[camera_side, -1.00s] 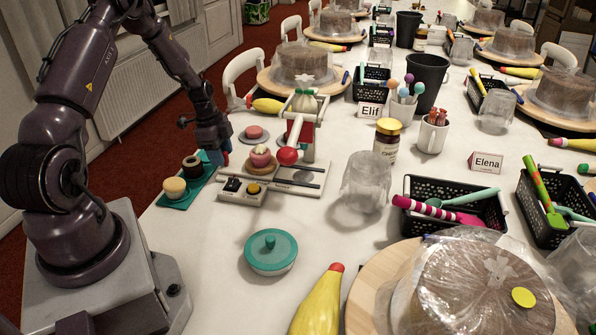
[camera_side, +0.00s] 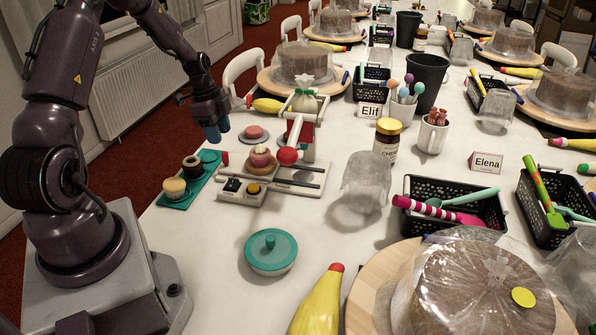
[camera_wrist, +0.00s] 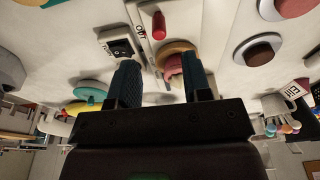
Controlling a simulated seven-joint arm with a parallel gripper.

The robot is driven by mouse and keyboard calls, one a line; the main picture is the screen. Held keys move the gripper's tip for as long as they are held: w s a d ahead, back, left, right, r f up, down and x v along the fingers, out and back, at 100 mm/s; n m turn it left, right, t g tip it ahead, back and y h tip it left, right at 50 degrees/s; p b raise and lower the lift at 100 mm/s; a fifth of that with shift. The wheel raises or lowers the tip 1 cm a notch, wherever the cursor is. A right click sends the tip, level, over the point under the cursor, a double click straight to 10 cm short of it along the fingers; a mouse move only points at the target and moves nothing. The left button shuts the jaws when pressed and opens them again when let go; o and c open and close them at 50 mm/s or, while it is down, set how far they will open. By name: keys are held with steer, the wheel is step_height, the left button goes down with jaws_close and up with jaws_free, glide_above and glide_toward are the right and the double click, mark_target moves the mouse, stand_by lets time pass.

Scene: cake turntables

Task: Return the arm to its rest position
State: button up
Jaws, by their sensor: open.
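My gripper (camera_side: 214,130) is open and empty in the side view. It hangs above the far end of the teal tray (camera_side: 187,203), clear of the objects below. In the wrist view my two blue fingers (camera_wrist: 160,82) are spread apart with nothing held between them. The small machine (camera_side: 303,130) with a red knob stands to the right of the gripper, with a pink-topped cake (camera_side: 260,155) on its round plate. The pink cake also shows in the wrist view (camera_wrist: 174,66), partly hidden by a finger.
The teal tray holds a cream cake (camera_side: 174,187) and a dark one (camera_side: 193,166). A pink cake on a disc (camera_side: 254,133) sits behind the machine. A jar (camera_side: 386,141), a clear cup (camera_side: 365,182) and a teal-lidded bowl (camera_side: 271,252) stand farther right and in front.

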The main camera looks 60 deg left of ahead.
steer(key=shift+r, duration=0.1)
steer(key=shift+d+n, duration=0.1)
steer(key=shift+n, duration=0.7)
steer(key=s+d+r+n+t, duration=0.1)
steer(key=s+d+r, duration=0.3)
steer(key=d+r, duration=0.4)
steer(key=s+d+r+n+t+y, duration=0.1)
steer(key=s+d+r+n, duration=0.2)
steer(key=d+r, duration=0.5)
steer(key=s+d+r+n+t, duration=0.2)
steer(key=d+r, duration=0.6)
steer(key=d, duration=0.6)
steer(key=s+n, duration=0.1)
steer(key=s, duration=0.1)
steer(key=shift+s+d, duration=0.2)
steer(key=shift+s, duration=0.1)
